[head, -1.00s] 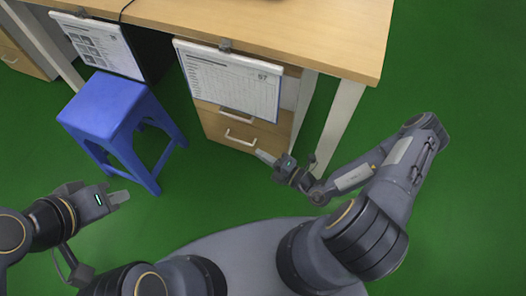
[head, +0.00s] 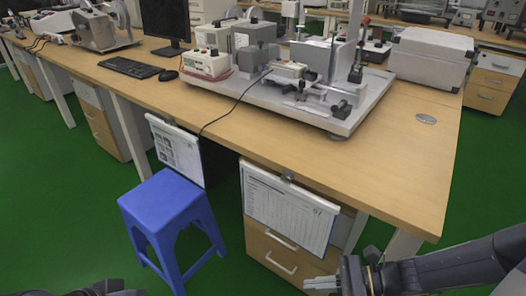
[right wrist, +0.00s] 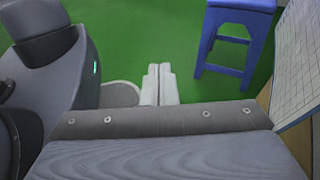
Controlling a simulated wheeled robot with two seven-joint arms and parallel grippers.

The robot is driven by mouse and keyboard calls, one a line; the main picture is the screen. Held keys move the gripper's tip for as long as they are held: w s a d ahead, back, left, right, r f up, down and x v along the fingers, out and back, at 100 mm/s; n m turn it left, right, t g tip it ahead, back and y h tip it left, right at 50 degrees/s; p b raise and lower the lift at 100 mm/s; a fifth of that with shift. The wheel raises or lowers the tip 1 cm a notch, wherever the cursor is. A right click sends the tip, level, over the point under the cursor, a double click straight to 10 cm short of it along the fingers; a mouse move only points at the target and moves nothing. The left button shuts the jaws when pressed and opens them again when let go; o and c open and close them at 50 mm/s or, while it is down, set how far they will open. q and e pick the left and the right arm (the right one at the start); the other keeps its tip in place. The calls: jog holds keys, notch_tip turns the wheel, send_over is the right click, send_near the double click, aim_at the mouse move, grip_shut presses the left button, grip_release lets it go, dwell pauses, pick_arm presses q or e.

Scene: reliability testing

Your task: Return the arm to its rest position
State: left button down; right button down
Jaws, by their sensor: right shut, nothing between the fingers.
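My right gripper (head: 322,284) is low in the head view, its pale fingers pointing left in front of the desk drawers, apart from them. In the right wrist view its two fingers (right wrist: 159,84) lie side by side, shut and empty, over the green floor. My right arm (head: 450,266) comes in from the lower right corner, below the desk edge. Of my left arm, only a dark part (head: 105,288) shows at the bottom edge; its fingers cannot be made out.
The wooden desk (head: 390,180) carries test equipment (head: 300,85). A clipboard sheet (head: 288,212) hangs at its front above drawers (head: 270,262). A blue stool (head: 168,205) stands left of them; it also shows in the right wrist view (right wrist: 232,25). Green floor (head: 60,190) is clear at left.

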jog(key=s+d+r+n+t+h, duration=0.2)
jog(key=s+d+r+n+h, duration=0.3)
jog(key=n, duration=0.4)
jog(key=s+d+r+n+t+h, duration=0.2)
jog(key=s+d+r+n+h, duration=0.2)
jog(key=r+n+h, duration=0.4)
notch_tip(320, 180, up, 26)
jog(key=n+y+p, duration=0.1)
jog(key=y+p, duration=0.1)
jog(key=p, duration=2.6)
jog(key=shift+a, duration=0.2)
jog(key=shift+s+f, duration=0.1)
